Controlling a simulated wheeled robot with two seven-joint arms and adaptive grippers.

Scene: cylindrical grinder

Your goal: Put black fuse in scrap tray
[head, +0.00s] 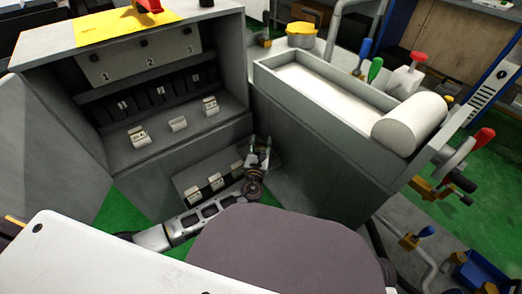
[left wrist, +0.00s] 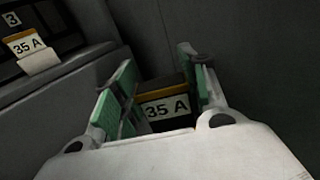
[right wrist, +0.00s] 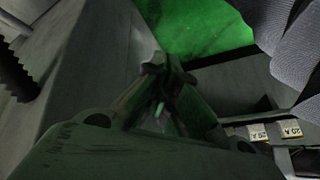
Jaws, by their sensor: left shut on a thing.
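My left gripper (head: 258,152) is low in front of the grey cabinet, beside its lower ledge. In the left wrist view its green-padded fingers (left wrist: 160,90) are on both sides of a black fuse (left wrist: 167,108) with a yellow strip and a white "35 A" label, and the gripper is shut on it. In the head view the fuse is too small to make out. In the right wrist view my right gripper (right wrist: 168,72) has its fingertips together with nothing visible between them. It is hidden in the head view. I cannot tell which thing is the scrap tray.
The open cabinet (head: 225,50) has a panel numbered 1, 2, 3 and several pale fuses on its shelf (head: 178,124). More labelled fuses (head: 215,181) line the lower ledge. The grinder's wall (head: 320,150) stands close on the right. Green floor (head: 120,215) shows at left.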

